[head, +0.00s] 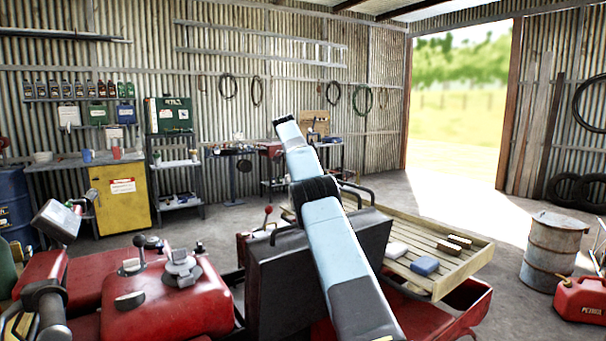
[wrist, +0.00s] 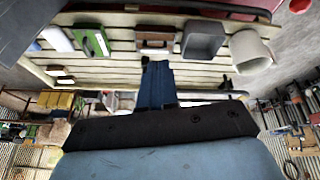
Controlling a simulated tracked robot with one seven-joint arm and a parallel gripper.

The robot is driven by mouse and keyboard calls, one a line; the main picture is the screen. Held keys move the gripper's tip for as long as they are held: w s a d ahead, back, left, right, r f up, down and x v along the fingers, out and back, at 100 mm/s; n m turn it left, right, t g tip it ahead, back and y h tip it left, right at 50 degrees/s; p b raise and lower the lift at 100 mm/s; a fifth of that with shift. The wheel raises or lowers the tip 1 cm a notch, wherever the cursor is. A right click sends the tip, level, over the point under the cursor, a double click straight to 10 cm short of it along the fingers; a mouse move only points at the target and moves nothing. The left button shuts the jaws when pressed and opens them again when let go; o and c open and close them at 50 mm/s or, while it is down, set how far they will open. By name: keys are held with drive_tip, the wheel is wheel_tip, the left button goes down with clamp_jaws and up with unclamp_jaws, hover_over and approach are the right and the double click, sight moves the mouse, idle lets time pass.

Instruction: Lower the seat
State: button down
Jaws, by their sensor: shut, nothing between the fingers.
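The black seat (head: 278,290) of the red quad stands tilted up on edge between the red tank cover and the slatted wooden tray, in the head view. My blue arm passes in front of it, hiding part of its right side. A dark surface at the upper left of the wrist view may be the seat; I cannot tell.
The tray (head: 440,283) carries a blue block (head: 424,266) and other small items. The red tank cover (head: 165,305) and handlebar parts are at the left. A rusty drum (head: 552,252) and a red petrol can (head: 580,298) stand at the right. The floor toward the doorway is clear.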

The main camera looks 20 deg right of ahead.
drive_tip(key=shift+s+a+r, duration=0.1)
drive_tip(key=shift+r, duration=0.15)
drive_tip(key=shift+r, duration=0.15)
